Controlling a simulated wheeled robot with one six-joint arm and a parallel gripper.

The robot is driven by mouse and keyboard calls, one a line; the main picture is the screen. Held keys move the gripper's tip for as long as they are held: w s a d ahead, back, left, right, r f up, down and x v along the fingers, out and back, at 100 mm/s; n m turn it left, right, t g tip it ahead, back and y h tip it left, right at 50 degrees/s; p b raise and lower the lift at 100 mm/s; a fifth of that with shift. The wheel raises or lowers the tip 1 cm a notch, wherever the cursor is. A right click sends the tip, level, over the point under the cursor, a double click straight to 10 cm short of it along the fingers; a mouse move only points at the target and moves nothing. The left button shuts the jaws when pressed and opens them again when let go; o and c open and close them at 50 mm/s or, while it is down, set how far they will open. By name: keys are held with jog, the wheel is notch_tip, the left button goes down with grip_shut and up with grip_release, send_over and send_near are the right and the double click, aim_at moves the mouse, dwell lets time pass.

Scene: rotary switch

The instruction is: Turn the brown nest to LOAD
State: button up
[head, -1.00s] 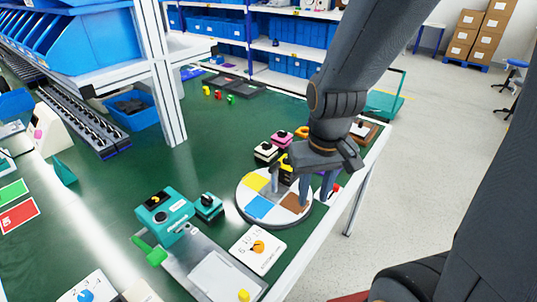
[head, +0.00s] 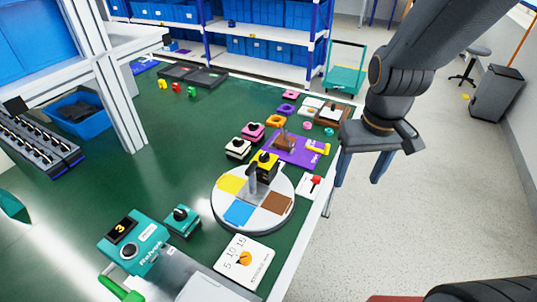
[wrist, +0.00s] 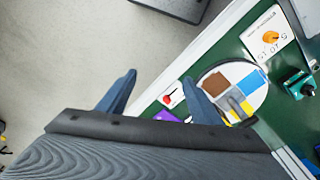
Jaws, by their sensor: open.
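A round white turntable (head: 225,222) lies on the green bench, with yellow, blue and brown patches and a grey upright piece near its middle. The brown nest (head: 277,203) is on its right-hand side, facing the bench edge. The turntable also shows in the wrist view (wrist: 262,97), with the brown nest (wrist: 215,83) beyond my right finger. My gripper (head: 361,168) is open and empty, to the right of the turntable and past the bench edge. I cannot read a LOAD mark.
A yellow block with a black knob (head: 265,165) stands at the turntable's back edge. A white plate with a red knob (head: 311,185) is to its right, and a dial card (head: 245,262) in front. A teal device (head: 133,243) is front left.

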jog(key=w+a+r+n, duration=0.1)
jog(key=w+a+n, duration=0.2)
jog(key=a, duration=0.4)
jog(key=w+a+r+n, duration=0.1)
jog(key=w+a+n, duration=0.25)
jog(key=a, duration=0.35)
jog(key=n, duration=0.5)
send_near(251, 166)
jog(key=shift+w+d+f+g, duration=0.2)
jog(key=shift+w+d+g, duration=0.05)
jog(key=shift+w+g, duration=0.15)
jog(key=shift+a+f, duration=0.15)
jog(key=shift+a, duration=0.1)
notch_tip(251, 166, down, 7)
jog(key=shift+f+p, duration=0.2)
jog(key=shift+p, duration=0.5)
jog(key=shift+c, duration=0.4)
grip_shut()
